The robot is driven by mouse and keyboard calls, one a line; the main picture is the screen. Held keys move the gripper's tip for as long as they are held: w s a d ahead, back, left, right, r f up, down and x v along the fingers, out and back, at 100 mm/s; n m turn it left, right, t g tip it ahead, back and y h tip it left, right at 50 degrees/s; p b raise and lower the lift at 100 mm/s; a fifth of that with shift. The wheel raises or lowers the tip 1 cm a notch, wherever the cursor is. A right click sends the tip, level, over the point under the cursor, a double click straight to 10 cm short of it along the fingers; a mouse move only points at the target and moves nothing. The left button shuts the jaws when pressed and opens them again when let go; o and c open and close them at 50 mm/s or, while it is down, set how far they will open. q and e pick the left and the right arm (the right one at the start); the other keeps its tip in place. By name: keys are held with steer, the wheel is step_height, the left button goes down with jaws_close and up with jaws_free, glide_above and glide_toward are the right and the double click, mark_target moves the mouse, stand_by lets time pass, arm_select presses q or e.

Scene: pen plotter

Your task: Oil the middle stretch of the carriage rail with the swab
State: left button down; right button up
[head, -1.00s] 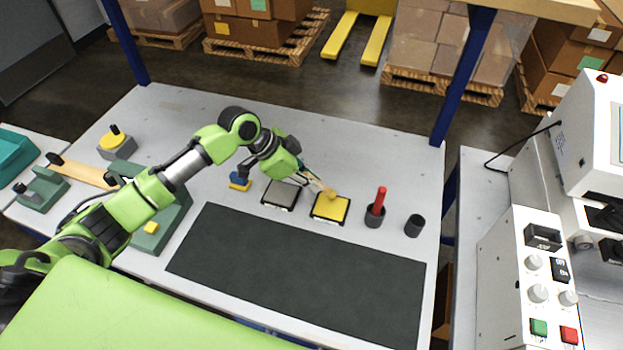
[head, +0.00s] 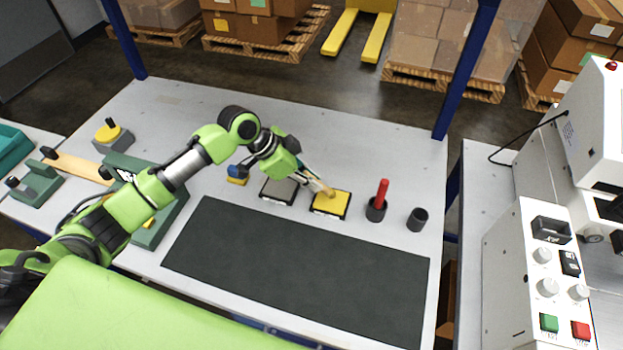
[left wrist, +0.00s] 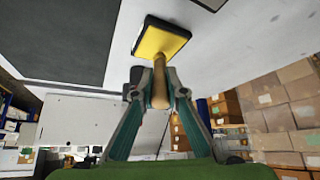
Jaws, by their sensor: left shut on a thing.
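My left gripper (head: 313,180) is shut on the swab (head: 323,188), which has a tan handle. The swab slants down to the yellow pad (head: 331,204) in a dark square tray. In the left wrist view the swab (left wrist: 159,92) stands between the fingers, its yellow head over the pad (left wrist: 158,41); I cannot tell whether it touches. My right gripper is not in view.
A grey pad (head: 280,189) lies left of the yellow one. A dark cup with a red stick (head: 381,192) and an empty dark cup (head: 417,219) stand to the right. A dark mat (head: 300,270) covers the front. A yellow-topped grey block (head: 110,137) stands at the back left.

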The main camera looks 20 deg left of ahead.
arm_select(q)
steer(key=shift+f, duration=0.2)
steer(key=shift+f+b, duration=0.3)
steer(key=shift+f, duration=0.05)
stand_by(0.4)
steer(key=shift+s+f, duration=0.1)
steer(key=shift+f, duration=0.05)
stand_by(1.5)
steer(key=shift+p, duration=0.3)
step_height(320, 180, up, 7)
steer(key=p, duration=0.6)
steer(key=shift+p, duration=0.4)
